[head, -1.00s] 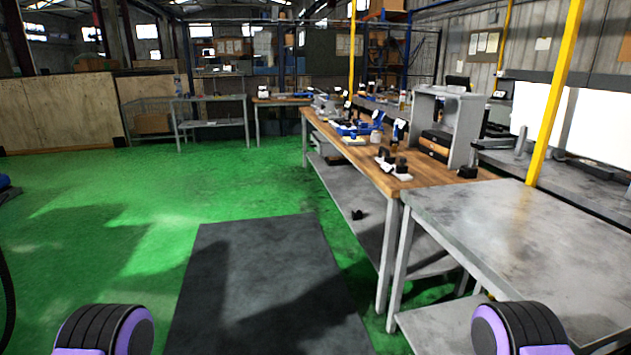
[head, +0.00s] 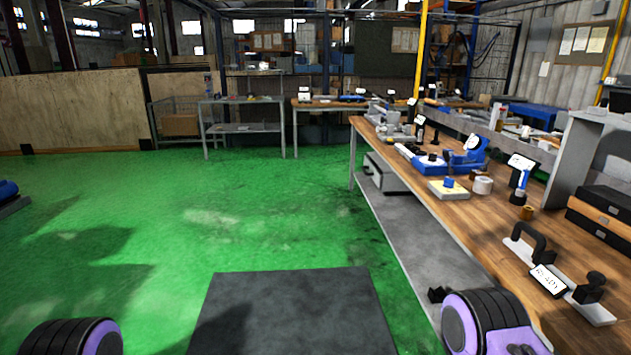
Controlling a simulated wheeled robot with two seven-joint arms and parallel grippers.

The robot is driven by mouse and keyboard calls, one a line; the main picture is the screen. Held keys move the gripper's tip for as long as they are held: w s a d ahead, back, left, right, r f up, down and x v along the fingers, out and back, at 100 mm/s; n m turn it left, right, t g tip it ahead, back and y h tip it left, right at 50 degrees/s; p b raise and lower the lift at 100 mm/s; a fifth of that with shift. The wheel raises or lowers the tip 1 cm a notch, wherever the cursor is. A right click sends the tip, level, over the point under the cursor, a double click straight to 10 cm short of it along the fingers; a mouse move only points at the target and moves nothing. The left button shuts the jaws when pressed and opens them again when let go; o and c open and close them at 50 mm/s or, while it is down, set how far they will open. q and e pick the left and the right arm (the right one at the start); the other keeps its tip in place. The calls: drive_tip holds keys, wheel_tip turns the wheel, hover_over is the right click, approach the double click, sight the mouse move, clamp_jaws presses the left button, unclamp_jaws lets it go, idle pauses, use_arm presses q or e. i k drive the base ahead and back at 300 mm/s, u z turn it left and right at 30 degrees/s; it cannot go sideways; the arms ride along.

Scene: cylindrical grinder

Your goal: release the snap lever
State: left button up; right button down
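I cannot pick out the snap lever for certain in the head view. A blue device with a round white dial (head: 470,154) stands on the wooden bench (head: 462,212) at right; any lever on it is too small to tell. Nearer on the bench lies a pale metal piece with a black curved handle (head: 530,240), a white label and a black knob. Only purple and black parts of my arms show at the bottom left and bottom right. Both grippers are out of view, so nothing held by them can be seen.
A grey shelf unit (head: 603,150) and black cases (head: 600,215) stand at the bench's right. A dark mat (head: 290,310) lies ahead on open green floor (head: 240,210). Side tables (head: 240,128) and a wooden partition (head: 70,110) stand farther back.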

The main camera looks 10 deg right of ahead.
sight(447, 156)
drive_tip(key=z, duration=0.25)
drive_tip(key=i, duration=2.35)
drive_tip(key=z, duration=0.35)
